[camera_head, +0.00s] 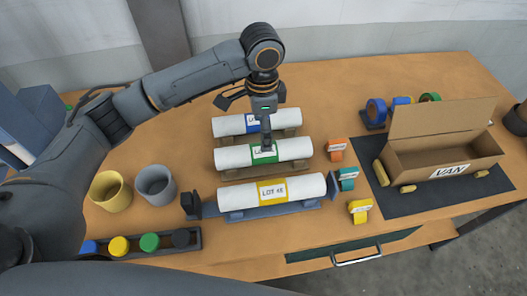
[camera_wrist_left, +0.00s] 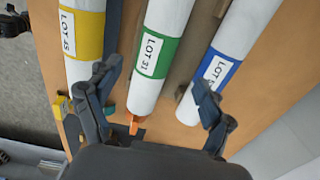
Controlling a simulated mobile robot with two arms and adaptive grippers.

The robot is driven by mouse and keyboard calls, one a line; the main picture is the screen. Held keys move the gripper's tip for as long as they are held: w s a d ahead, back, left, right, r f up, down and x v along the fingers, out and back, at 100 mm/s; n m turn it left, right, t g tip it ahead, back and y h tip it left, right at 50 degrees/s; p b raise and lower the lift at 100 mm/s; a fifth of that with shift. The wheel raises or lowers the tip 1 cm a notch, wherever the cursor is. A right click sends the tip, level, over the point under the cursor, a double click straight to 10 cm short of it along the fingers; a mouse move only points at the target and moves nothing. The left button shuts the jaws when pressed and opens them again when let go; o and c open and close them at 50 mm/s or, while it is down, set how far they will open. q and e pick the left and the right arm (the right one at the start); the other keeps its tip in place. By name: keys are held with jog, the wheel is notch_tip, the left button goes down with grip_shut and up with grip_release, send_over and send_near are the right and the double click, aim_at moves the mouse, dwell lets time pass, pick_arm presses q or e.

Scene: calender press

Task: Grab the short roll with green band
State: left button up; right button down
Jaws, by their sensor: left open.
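The white roll with green band (camera_head: 290,150) lies on a stand in the middle of three rolls on the table. In the left wrist view, the green-banded roll (camera_wrist_left: 160,50) carries a label reading LOT 31 and runs between the two fingers. My left gripper (camera_head: 263,125) is open and points down above the roll, partly covering its band in the head view. In the left wrist view, the fingers of my left gripper (camera_wrist_left: 156,90) are spread to either side of the roll; I cannot tell whether they touch it. My right gripper is not in view.
A blue-banded roll (camera_head: 230,126) lies behind and a yellow-banded roll (camera_head: 305,186) in front, both close. Orange (camera_head: 336,149), teal (camera_head: 347,179) and yellow (camera_head: 360,210) tape pieces stand at right. A cardboard box (camera_head: 445,160) sits further right. Two cups (camera_head: 155,184) stand left.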

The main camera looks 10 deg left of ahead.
pick_arm(q)
notch_tip(320, 180, down, 4)
jog(key=shift+r, duration=0.25)
jog(key=shift+s+f+p, duration=0.1)
jog(key=shift+f+p, duration=0.4)
jog(key=shift+f, duration=0.05)
notch_tip(320, 180, down, 4)
jog(key=shift+s+d+r+p, duration=0.15)
jog(key=shift+r+p, duration=0.05)
jog(key=shift+p, duration=0.3)
jog(key=shift+f, duration=0.35)
jog(key=c, duration=1.4)
jog(key=shift+c, duration=0.2)
jog(key=shift+r, duration=0.1)
